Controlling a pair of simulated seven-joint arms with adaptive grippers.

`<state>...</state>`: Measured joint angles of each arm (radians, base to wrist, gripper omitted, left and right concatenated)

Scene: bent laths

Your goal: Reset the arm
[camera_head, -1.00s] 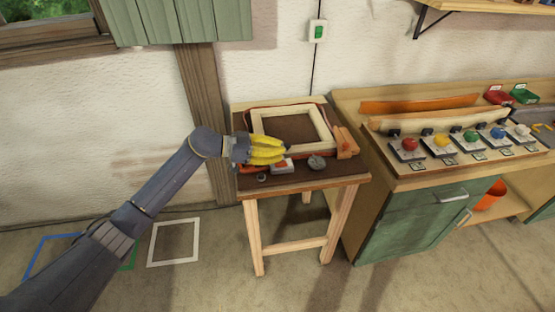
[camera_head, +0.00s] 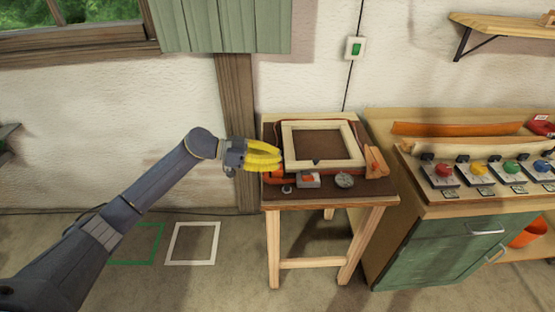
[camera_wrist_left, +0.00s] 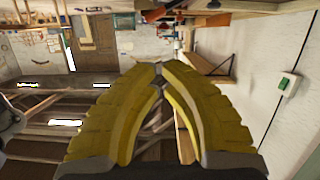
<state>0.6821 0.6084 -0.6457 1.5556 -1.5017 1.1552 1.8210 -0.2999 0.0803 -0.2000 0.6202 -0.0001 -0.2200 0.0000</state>
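My left gripper (camera_head: 281,157) has yellow ribbed fingers and reaches in from the left to the left edge of the small wooden table (camera_head: 330,198). In the left wrist view its fingertips (camera_wrist_left: 158,70) come together with nothing visible held between them. A pale square wooden frame (camera_head: 352,150) lies on the dark table top, right of the fingers. My right gripper is not in view in the head view.
An orange-and-grey device (camera_head: 310,180) and a round grey knob (camera_head: 345,181) sit at the table's front. A green cabinet (camera_head: 440,250) with several coloured buttons stands at right. A wall switch (camera_head: 355,47) is above. Floor outlines, one white (camera_head: 192,262), lie at lower left.

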